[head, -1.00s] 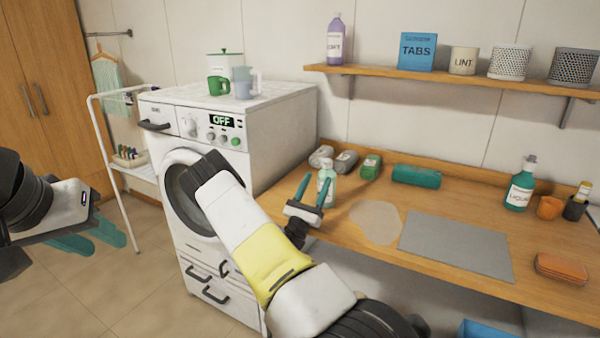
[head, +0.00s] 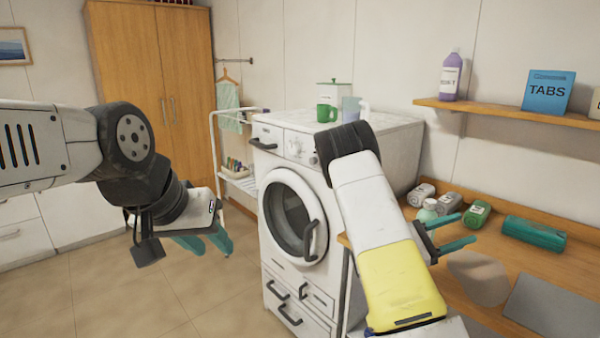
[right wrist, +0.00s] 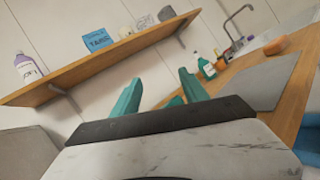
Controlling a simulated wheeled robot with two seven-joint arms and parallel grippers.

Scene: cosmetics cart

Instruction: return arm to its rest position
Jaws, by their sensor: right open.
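My right arm rises in front of the washing machine and the counter in the head view. Its gripper (head: 467,227) is open and empty, with its two teal fingers apart, pointing right above the counter. In the right wrist view, the teal fingers (right wrist: 158,78) are spread with nothing held between them. A pale bottle (head: 427,210) stands behind the right gripper, partly hidden by it. My left gripper (head: 216,252) is at the left, over the floor and in front of the white rack. Its teal fingers look parted and empty.
The wooden counter (head: 500,262) holds several bottles and a teal roll (head: 533,233). A wall shelf (head: 490,108) hangs above it. The floor (head: 130,285) at the left is clear.

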